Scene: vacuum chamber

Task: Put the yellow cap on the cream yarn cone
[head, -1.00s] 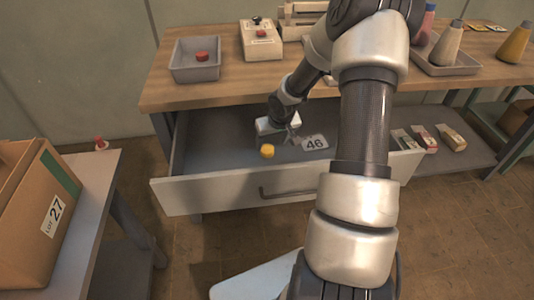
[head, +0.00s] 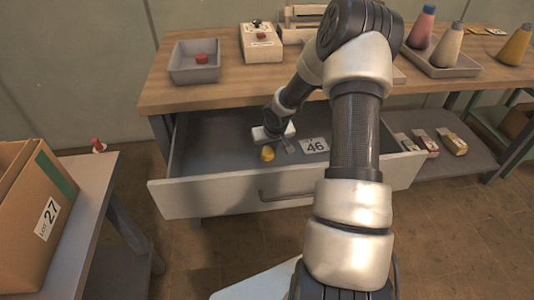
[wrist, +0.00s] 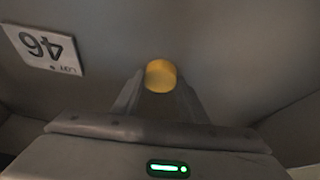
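The yellow cap (head: 267,153) lies on the floor of the open drawer (head: 212,192). My gripper (head: 285,148) is inside the drawer, just right of the cap in the head view. In the wrist view, my gripper (wrist: 160,95) is open, with a finger on each side and the yellow cap (wrist: 160,76) between them near the tips. I cannot tell whether the fingers touch it. The cream yarn cone (head: 447,47) stands upright in a shallow grey tray (head: 462,71) on the right of the workbench, with a grey top.
A tag reading 46 (head: 315,146) lies in the drawer. The bench holds a grey bin (head: 195,74) with a red piece and a white box (head: 261,46). A carton (head: 36,205) is at left.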

